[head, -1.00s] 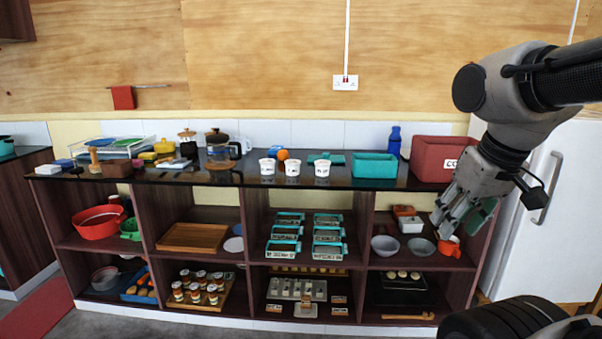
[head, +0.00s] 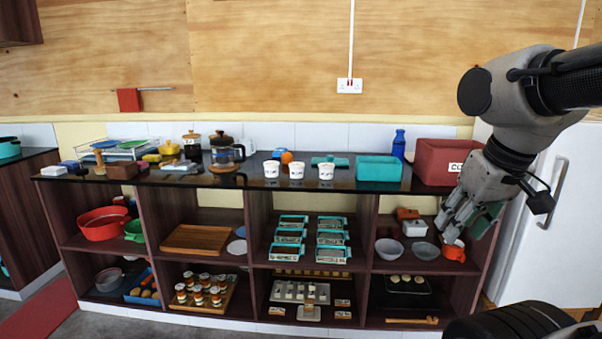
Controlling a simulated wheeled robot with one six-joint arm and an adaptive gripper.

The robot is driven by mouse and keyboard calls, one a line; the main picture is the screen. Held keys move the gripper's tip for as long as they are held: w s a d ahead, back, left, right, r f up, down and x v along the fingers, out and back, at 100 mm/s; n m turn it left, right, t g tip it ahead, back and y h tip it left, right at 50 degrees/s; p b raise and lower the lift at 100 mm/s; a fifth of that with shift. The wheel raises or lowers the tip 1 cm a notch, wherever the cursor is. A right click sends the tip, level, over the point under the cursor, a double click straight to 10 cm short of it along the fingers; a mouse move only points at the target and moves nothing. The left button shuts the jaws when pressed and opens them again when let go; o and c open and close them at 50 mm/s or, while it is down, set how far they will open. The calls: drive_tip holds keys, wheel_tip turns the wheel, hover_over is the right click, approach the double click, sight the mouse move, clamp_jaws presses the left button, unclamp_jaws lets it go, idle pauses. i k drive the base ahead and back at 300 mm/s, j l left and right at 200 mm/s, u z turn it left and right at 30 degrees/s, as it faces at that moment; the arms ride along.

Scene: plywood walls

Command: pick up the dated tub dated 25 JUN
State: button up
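Three small white tubs with dark print on their fronts stand in a row on the black counter: a left tub (head: 271,171), a middle tub (head: 297,171) and a right tub (head: 326,172). The print is too small to read, so I cannot tell which one is dated 25 JUN. My gripper (head: 468,221) hangs at the right, in front of the counter's right end and the shelves. It is well apart from the tubs. Its fingers look spread, with nothing visible between them.
A teal bin (head: 378,170), a blue bottle (head: 398,144) and a red crate (head: 440,160) stand right of the tubs. An orange (head: 287,157) is behind them. A glass coffee pot (head: 223,152) is to their left. The counter directly before the tubs is clear.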

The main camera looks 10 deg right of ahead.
sight(271, 167)
drive_tip(key=i+j, duration=0.15)
drive_tip(key=i, duration=1.05)
drive_tip(key=i+j+u, duration=0.1)
drive_tip(key=i, duration=1.05)
drive_tip(key=j, duration=0.1)
